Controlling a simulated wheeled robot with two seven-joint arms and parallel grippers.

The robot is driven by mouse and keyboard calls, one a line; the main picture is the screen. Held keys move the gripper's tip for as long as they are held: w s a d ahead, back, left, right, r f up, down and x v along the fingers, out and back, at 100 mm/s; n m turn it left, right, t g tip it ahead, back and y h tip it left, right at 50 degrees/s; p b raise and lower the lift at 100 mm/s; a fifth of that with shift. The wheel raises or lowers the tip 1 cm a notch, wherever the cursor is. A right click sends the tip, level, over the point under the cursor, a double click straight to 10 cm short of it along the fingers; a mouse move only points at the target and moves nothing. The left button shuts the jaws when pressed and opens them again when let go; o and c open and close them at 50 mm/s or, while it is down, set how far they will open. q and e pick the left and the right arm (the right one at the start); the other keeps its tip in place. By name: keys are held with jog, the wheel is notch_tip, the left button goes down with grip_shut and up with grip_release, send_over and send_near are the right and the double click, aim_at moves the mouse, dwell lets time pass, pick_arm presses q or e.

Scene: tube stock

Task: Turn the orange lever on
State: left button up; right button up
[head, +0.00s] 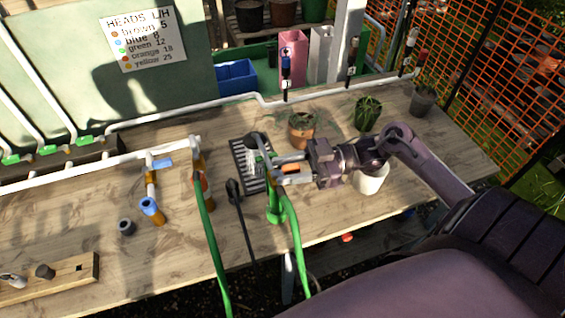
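My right gripper (274,170) reaches in from the right over the bench, its fingers pointing left and standing apart. A small orange piece (291,168) shows between the fingers; it looks like a lever, but I cannot tell whether they touch it. The gripper is just above and beside the green hose fitting (277,205) at the bench's front middle. Another orange-red part (204,182) shows on the upright fitting to the left, at the top of a second green hose (211,232). The gripper partly hides what lies behind it. My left gripper is not in view.
A black drain grate (240,173) and a black-headed wand (233,190) lie left of the gripper. Potted plants (301,131) stand behind it, and a white pot (371,180) is under my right arm. White pipes (80,168) cross the bench's left.

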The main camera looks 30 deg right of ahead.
jog(key=shift+w+a, duration=0.3)
jog(key=shift+a, duration=0.15)
jog(key=shift+s, duration=0.15)
jog(key=shift+c, duration=0.2)
grip_shut()
jog(key=g+b, duration=0.1)
jog(key=n+g+b, duration=0.1)
jog(key=b, duration=0.1)
jog(key=shift+w+f+n+y+b, duration=0.2)
jog(key=shift+f+n+y+b, duration=0.1)
jog(key=shift+r+g+b, duration=0.2)
jog(key=shift+g+b, duration=0.2)
jog(key=shift+b, duration=0.1)
jog(key=shift+r, duration=0.1)
